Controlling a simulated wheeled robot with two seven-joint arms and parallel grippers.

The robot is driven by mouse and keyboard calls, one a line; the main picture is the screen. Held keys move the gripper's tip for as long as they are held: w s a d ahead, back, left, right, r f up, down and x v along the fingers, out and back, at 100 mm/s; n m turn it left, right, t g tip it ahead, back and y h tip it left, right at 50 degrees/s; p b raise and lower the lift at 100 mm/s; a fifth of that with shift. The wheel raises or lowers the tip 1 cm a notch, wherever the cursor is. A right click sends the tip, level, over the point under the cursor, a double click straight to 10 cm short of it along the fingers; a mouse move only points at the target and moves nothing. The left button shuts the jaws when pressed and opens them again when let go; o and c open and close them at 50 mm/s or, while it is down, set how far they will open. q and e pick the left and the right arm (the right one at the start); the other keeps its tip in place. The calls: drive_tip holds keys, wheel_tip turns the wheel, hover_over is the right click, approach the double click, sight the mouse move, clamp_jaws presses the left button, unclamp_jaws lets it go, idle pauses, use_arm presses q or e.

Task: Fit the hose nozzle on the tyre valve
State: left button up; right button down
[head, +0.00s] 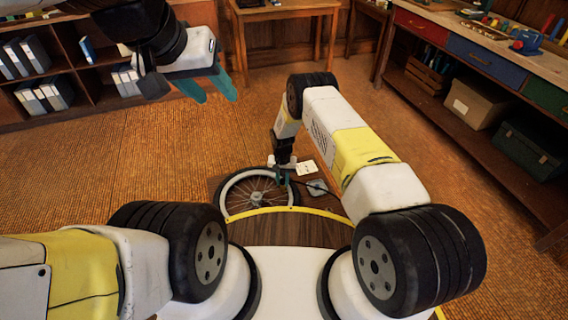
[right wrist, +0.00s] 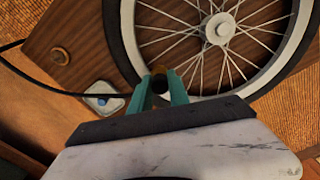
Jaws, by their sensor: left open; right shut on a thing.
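The bicycle wheel (head: 226,192) lies flat on a dark wooden board in the head view. Its pale rim and spokes also fill the top of the right wrist view (right wrist: 128,40). My right gripper (head: 284,178) is low at the wheel's right side. In the right wrist view its teal fingers (right wrist: 161,88) are shut on a small dark round piece, the hose nozzle (right wrist: 160,84), close to the rim. The tyre valve cannot be told apart there, so I cannot tell whether they touch. My left gripper (head: 207,92) is open and empty, raised at upper left.
A black hose (right wrist: 45,90) runs in from the left past a small pale box (right wrist: 103,104). A brass knob (right wrist: 61,55) sits on the board. A workbench (head: 480,50) stands at right, shelves at left.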

drive_tip(key=c, duration=1.2)
unclamp_jaws()
drive_tip(key=shift+o, duration=0.2)
